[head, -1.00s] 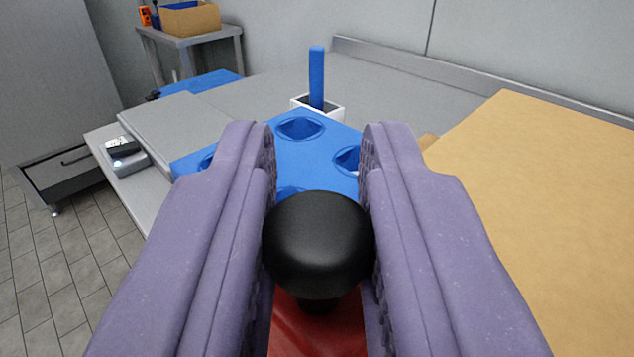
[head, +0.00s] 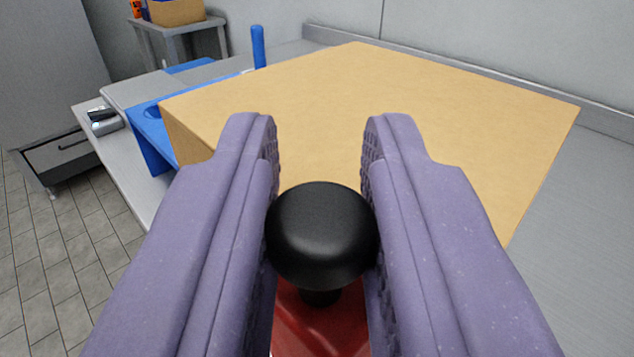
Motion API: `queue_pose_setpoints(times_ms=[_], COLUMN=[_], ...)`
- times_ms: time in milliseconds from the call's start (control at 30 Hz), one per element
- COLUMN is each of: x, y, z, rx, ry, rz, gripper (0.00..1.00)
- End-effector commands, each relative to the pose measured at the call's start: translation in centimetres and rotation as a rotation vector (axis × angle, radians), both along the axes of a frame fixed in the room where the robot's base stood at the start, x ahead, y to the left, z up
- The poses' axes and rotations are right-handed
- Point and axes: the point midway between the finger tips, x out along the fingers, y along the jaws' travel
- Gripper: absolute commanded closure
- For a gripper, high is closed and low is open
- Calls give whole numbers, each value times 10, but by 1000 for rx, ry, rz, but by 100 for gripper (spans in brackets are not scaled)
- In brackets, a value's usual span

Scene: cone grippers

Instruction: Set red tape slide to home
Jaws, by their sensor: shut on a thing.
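A black round knob (head: 321,232) sits between the two purple fingers of my gripper (head: 321,228), which is shut on it. Below the knob is a glossy red body (head: 318,325), seen only in part between the fingers; I take it to be the red tape slide. The rest of the red body is hidden by the fingers and the frame's bottom edge. I cannot tell what lies under it. No place marked as home can be made out.
A large tan box (head: 370,90) fills the middle behind my gripper. A blue panel (head: 150,140) with a hole and a blue upright rod (head: 258,47) stand to its left. A small grey device (head: 104,120) lies on the left counter. Grey counter (head: 585,190) is bare at right.

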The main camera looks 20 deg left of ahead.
Motion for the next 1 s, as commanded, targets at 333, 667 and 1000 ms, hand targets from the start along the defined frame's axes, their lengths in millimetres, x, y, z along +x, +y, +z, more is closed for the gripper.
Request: queue_pose_setpoints(times_ms=[333,667,1000], x=[-4,-4,-11], y=[-17,-17,-20], z=[5,5,3], rx=[1,1,0], ry=[-12,-12,-5], rz=[-3,-5,-2], gripper=[100,56,56])
